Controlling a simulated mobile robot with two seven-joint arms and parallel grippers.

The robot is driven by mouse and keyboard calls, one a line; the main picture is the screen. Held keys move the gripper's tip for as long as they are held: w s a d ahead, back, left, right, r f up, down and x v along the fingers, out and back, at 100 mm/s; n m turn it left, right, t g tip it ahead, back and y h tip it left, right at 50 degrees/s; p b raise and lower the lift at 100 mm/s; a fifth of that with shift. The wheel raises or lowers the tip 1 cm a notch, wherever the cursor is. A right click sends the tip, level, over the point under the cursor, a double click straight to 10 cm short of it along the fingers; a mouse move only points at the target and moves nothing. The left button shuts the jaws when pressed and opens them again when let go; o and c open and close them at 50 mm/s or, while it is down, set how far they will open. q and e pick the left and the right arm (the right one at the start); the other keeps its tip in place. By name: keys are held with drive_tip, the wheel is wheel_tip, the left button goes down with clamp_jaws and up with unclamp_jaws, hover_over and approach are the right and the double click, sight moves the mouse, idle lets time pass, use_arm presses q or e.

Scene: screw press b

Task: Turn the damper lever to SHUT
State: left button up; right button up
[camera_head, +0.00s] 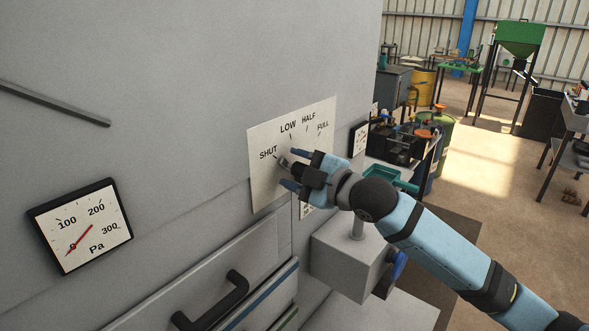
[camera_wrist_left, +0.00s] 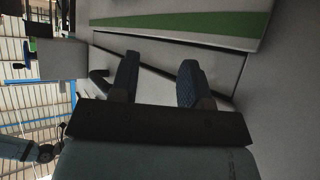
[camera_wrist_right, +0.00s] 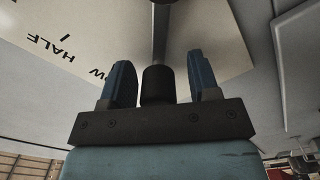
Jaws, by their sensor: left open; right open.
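The damper lever has a metal rod (camera_wrist_right: 160,35) and a black knob (camera_wrist_right: 157,84). In the right wrist view the knob sits between the two blue fingers of my right gripper (camera_wrist_right: 160,85), with gaps on both sides. In the head view my right gripper (camera_head: 288,168) reaches the white dial plate (camera_head: 262,185) marked SHUT, LOW, HALF and FULL. It is open and largely hides the lever there, so I cannot tell its exact mark. My left gripper (camera_wrist_left: 160,70) is open and empty, seen only in its wrist view, before a grey panel.
A Pa gauge (camera_head: 83,226) on the grey wall has its red needle near 0. A black handle (camera_head: 212,303) sticks out below the plate. A grey box (camera_head: 350,262) stands under my right arm.

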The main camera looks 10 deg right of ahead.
drive_tip(key=b+v, duration=0.2)
drive_tip(key=v, duration=1.1)
drive_tip(key=shift+s, duration=0.15)
drive_tip(key=shift+d, duration=0.1)
drive_tip(key=s+a+f+m+h+p, duration=0.15)
drive_tip(key=f+m, duration=0.35)
drive_tip(key=f, duration=0.7)
drive_tip(key=s+f+m+h+p, duration=0.25)
drive_tip(key=f+m, duration=0.25)
drive_tip(key=f, duration=0.7)
drive_tip(key=s+f+m+g+h+p, duration=0.2)
drive_tip(key=s+f+m, duration=0.4)
drive_tip(key=s+f, duration=1)
drive_tip(key=shift+a+f+g+h, duration=0.35)
drive_tip(key=shift+g+h, duration=0.25)
drive_tip(key=shift+h, duration=0.3)
drive_tip(key=shift+s, duration=0.1)
